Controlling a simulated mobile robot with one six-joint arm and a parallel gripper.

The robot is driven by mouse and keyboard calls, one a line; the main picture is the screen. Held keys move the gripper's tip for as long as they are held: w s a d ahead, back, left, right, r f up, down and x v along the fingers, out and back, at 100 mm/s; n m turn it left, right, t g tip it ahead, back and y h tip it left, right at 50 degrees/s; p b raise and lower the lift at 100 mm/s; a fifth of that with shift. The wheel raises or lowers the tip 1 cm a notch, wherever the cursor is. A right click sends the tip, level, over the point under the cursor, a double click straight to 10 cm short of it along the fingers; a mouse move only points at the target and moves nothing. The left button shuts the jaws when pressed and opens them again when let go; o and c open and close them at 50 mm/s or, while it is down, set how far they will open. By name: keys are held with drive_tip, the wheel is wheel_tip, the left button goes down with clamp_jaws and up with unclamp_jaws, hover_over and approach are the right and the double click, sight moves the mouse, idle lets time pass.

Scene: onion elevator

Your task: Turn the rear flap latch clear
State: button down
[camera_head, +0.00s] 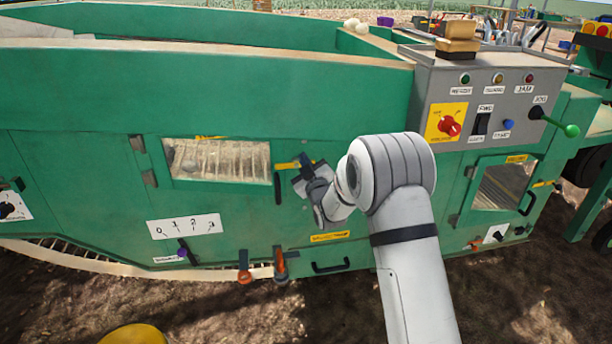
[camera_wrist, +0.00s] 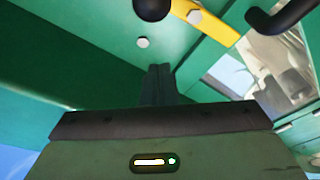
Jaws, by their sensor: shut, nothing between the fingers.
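A yellow bar (camera_head: 287,166) with a dark end lies against the green side panel, just right of the rectangular window. It looks like the flap latch. In the wrist view the yellow bar (camera_wrist: 217,24) shows a round bolt head on it and a black knob (camera_wrist: 152,9) at its end. My gripper (camera_head: 303,167) is at the knob end of the bar in the head view, partly covering it. In the wrist view my gripper (camera_wrist: 158,70) is shut and empty, just below the knob in the picture. I cannot tell whether they touch.
The flap window (camera_head: 218,161) has a black handle (camera_head: 278,188) on its right edge; this handle also shows in the wrist view (camera_wrist: 283,16). A pale stud (camera_wrist: 142,43) sits near my fingertips. A control box (camera_head: 490,100) and orange-handled levers (camera_head: 280,264) stand out from the machine.

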drive_tip(key=shift+w+d+f+b, duration=0.25)
drive_tip(key=shift+d+f, duration=0.25)
drive_tip(key=shift+f, duration=0.3)
drive_tip(key=shift+w+d+f+b, duration=0.25)
drive_tip(key=shift+d+f, duration=0.2)
drive_tip(key=shift+f, duration=0.3)
drive_tip(key=shift+f+m+b, duration=0.25)
drive_tip(key=shift+m+b, duration=0.35)
drive_tip(key=shift+b, duration=0.15)
